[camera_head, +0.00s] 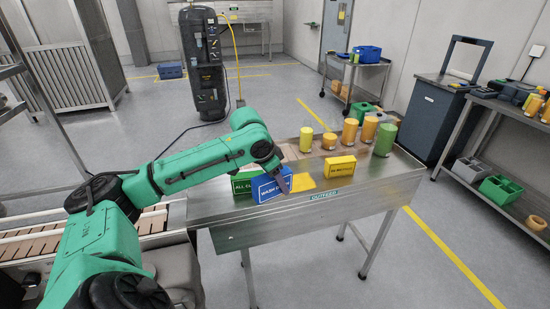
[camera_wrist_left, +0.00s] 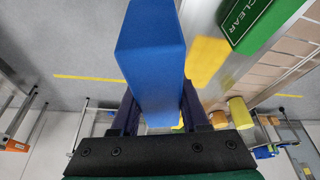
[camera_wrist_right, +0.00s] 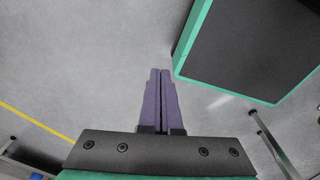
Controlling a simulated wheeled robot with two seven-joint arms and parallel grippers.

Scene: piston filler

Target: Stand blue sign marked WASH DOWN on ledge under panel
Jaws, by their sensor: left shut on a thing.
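The blue sign (camera_head: 268,189), marked WASH D... where it shows, is at the front left of the steel table (camera_head: 390,183). My left gripper (camera_head: 279,176) is shut on it from above right. In the left wrist view the blue sign (camera_wrist_left: 150,60) is a thick block between the two fingers (camera_wrist_left: 155,105). Whether it touches the table is unclear. My right gripper (camera_wrist_right: 160,73) shows only in its wrist view, its fingers together with nothing between them. I cannot clearly make out the ledge under a panel.
A green sign (camera_head: 242,185) stands just behind and left of the blue one. A yellow sign (camera_head: 341,167) stands to the right, with a flat yellow patch (camera_head: 303,182) between. Several yellow, orange and green cylinders (camera_head: 349,132) stand along the back. A conveyor (camera_head: 150,223) is left.

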